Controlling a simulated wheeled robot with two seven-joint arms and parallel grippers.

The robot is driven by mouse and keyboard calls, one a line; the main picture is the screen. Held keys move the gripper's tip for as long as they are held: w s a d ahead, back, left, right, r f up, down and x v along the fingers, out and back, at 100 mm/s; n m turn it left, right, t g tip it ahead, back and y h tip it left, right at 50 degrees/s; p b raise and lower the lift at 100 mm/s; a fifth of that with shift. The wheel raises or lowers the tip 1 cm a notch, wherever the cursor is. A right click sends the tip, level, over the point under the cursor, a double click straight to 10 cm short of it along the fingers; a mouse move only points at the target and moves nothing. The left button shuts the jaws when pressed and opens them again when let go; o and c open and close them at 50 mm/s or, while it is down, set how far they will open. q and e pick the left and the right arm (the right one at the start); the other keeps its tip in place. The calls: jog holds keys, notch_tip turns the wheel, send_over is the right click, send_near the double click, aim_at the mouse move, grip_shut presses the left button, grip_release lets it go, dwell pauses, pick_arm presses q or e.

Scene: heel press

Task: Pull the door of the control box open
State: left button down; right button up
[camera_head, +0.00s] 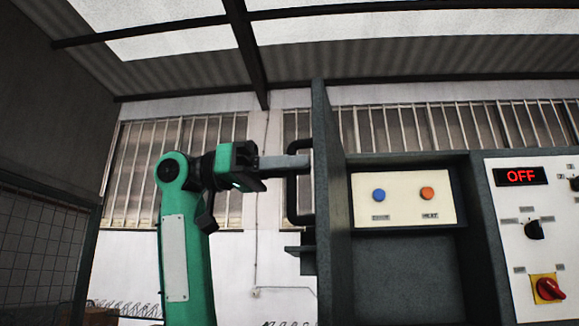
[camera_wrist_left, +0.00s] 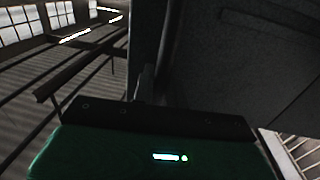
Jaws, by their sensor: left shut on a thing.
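The control box door (camera_head: 331,190) is a dark grey panel that stands swung out, seen nearly edge-on, at the left side of the box. Its black bar handle (camera_head: 292,195) is on the door's left-hand face. My left gripper (camera_head: 297,162) reaches in from the left and is shut on the upper part of the handle. In the left wrist view the dark door (camera_wrist_left: 235,75) fills much of the upper right, and the grip on the handle is too dark to make out. My right gripper is not in view.
Inside the open box, a cream panel (camera_head: 438,207) carries a blue button (camera_head: 379,195) and an orange button (camera_head: 427,193). To the right, a white panel has a red OFF display (camera_head: 521,176), black knobs and a red rotary switch (camera_head: 549,289). A mesh fence (camera_head: 40,245) stands far left.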

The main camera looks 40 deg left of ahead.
pick_arm(q)
jog(key=shift+s+a+r, duration=0.1)
jog(key=shift+a, duration=0.45)
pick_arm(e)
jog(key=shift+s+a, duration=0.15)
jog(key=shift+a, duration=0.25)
pick_arm(q)
jog(key=c, duration=1.8)
grip_release()
jog(key=shift+d, duration=0.1)
jog(key=shift+o, duration=0.2)
